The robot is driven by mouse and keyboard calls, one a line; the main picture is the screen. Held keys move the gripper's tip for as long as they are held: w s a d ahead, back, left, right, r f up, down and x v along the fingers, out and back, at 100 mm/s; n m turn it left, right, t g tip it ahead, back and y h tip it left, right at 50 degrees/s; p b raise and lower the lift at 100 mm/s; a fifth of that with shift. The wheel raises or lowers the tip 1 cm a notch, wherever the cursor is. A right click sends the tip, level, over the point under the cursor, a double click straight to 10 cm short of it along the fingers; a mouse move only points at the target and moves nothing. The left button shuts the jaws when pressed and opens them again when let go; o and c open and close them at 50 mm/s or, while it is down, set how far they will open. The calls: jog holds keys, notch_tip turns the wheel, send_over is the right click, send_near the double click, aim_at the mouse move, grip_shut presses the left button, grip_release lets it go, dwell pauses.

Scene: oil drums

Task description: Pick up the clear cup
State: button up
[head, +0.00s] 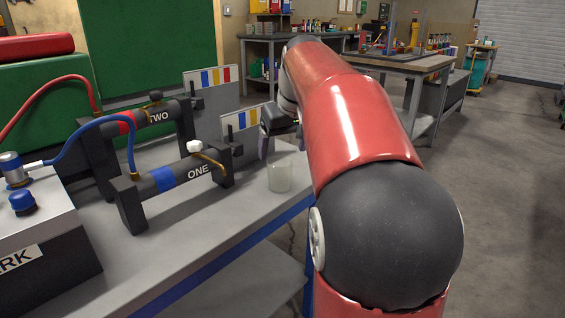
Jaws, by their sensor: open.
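The clear cup (280,177) stands upright on the grey workbench (222,221), near its right end. It looks empty and see-through. My gripper (264,147) is just above and behind the cup, partly hidden by my red arm, which reaches in from the lower right. The gripper is open, with nothing seen between its fingers. It looks apart from the cup, though the exact gap is hard to tell from this view.
Colour-striped panels (245,122) rise behind. A box with a blue knob (22,202) is at left. Bare bench lies in front of the cup.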

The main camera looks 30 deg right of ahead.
aim_at(280, 163)
jog(key=shift+w+d+f, duration=0.2)
jog(key=shift+w+d, duration=0.05)
jog(key=shift+w, duration=0.2)
jog(key=x, duration=0.7)
jog(key=shift+w+b, duration=0.1)
jog(key=shift+b, duration=0.25)
jog(key=c, duration=1.1)
jog(key=shift+o, duration=0.2)
jog(key=shift+r, duration=0.1)
